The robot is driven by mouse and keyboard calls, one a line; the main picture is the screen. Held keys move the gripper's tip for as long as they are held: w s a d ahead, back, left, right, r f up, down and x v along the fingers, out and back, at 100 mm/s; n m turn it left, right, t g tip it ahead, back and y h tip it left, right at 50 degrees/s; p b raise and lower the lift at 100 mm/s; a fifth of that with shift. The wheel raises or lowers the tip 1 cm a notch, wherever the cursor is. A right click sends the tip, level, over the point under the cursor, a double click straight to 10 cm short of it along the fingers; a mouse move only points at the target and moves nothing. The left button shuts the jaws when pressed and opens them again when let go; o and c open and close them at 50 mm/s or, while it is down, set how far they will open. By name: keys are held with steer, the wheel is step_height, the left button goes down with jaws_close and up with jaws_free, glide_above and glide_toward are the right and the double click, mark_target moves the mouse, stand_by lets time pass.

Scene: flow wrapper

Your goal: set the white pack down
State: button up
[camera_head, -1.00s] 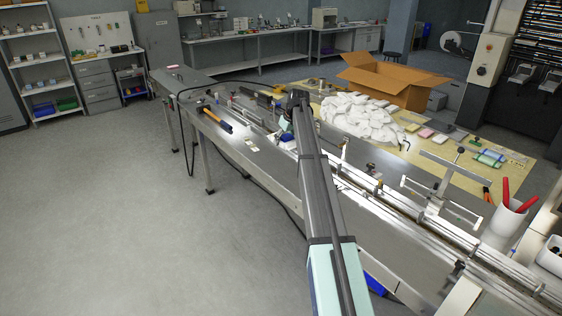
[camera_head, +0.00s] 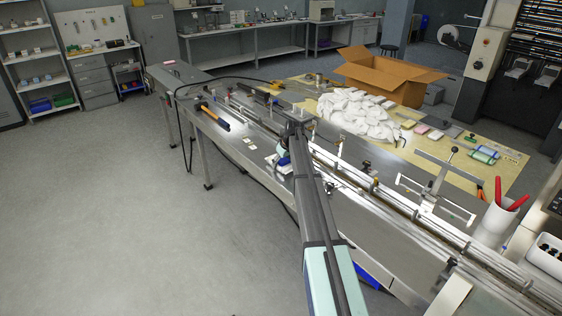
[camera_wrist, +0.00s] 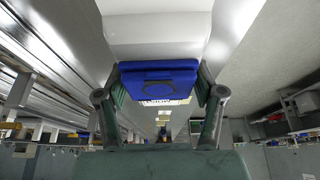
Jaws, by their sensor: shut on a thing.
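My gripper (camera_wrist: 160,84) is shut, its two fingers on either side of a blue end piece with a dark outline. The white pack (camera_wrist: 155,36) shows directly above this blue part in the wrist view and appears to be one body with it. In the head view my gripper (camera_head: 284,157) is over the metal machine table (camera_head: 222,146), at the end of my arm. Blue and white bits show beside it there, mostly hidden by the arm. I cannot tell whether the pack touches the table.
Small white cards (camera_head: 256,149) and a hammer (camera_head: 214,115) lie on the table to the left. Metal guide rails (camera_head: 385,195) run along the right. Some bare tabletop lies near the hammer.

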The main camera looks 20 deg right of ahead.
steer(key=shift+f, duration=0.1)
steer(key=o, duration=1.2)
steer(key=shift+c, duration=0.2)
steer(key=shift+r, duration=0.25)
steer(key=b+v, duration=0.3)
steer(key=v, duration=0.8)
steer(key=shift+s+r, duration=0.2)
steer(key=shift+r, duration=0.2)
